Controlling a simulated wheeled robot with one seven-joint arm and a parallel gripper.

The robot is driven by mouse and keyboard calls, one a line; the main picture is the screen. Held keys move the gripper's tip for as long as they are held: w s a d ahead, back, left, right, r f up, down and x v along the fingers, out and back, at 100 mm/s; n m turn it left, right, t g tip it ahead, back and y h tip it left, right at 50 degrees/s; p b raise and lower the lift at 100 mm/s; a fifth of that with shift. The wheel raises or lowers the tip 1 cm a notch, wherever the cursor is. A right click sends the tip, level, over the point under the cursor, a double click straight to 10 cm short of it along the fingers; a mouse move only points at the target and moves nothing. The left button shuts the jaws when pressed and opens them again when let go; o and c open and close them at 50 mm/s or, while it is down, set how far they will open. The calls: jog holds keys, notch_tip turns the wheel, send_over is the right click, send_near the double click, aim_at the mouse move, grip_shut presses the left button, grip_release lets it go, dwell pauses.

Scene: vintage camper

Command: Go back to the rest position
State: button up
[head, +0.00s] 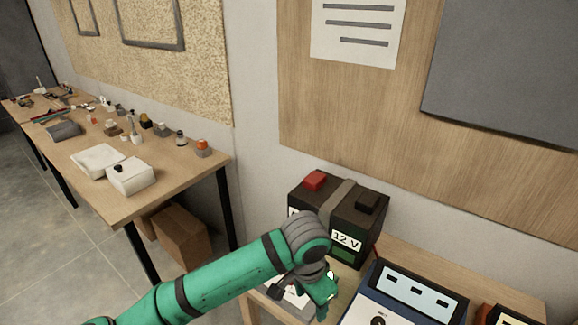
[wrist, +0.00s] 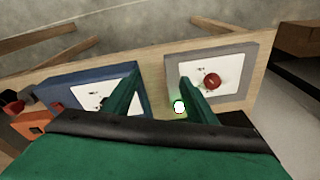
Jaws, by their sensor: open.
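My green gripper (head: 322,292) hangs over the wooden bench in the head view, at the end of my green arm. In the wrist view its two fingers (wrist: 158,75) are spread apart, with bare wood and nothing held between them. A small white glowing spot (wrist: 178,106) shows by the right finger; I cannot tell what it belongs to. A grey box with a white panel and red knob (wrist: 212,81) lies beyond the right finger. A blue box (wrist: 62,92) with a white panel lies beyond the left finger, which partly hides it.
A black 12 V battery (head: 343,218) with a red cap stands close behind my gripper. The blue box (head: 398,292) is just right of it, with an orange box (head: 505,316) farther right. A long table (head: 150,185) with several small items stands at the left.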

jog(key=w+d+r+n+t+h, duration=0.1)
jog(key=d+r+n+t+h, duration=0.15)
jog(key=d+r+h, duration=0.65)
jog(key=w+d+r+n+t+h, duration=0.15)
jog(key=d+t+h, duration=0.25)
jog(key=d, duration=1.1)
jog(key=s+a+f+n+t+y, duration=0.5)
jog(key=s+a+f+n+y, duration=0.1)
jog(key=a+f, duration=0.25)
jog(key=s+a+f+n+t+y, duration=0.4)
jog(key=s+a+f+n+y, duration=0.15)
jog(key=a+f, duration=0.35)
jog(key=s+a+f+m, duration=0.1)
jog(key=s+a, duration=0.3)
jog(key=s, duration=0.3)
jog(key=s+a+f+m+g+y, duration=0.1)
jog(key=s+a+m, duration=0.1)
jog(key=s, duration=0.5)
jog(key=s+a+f+m+y, duration=0.1)
jog(key=s+a, duration=0.4)
jog(key=s, duration=0.2)
jog(key=shift+s+a+f+m, duration=0.25)
jog(key=shift+a+f+m, duration=0.05)
jog(key=shift+f+m, duration=0.05)
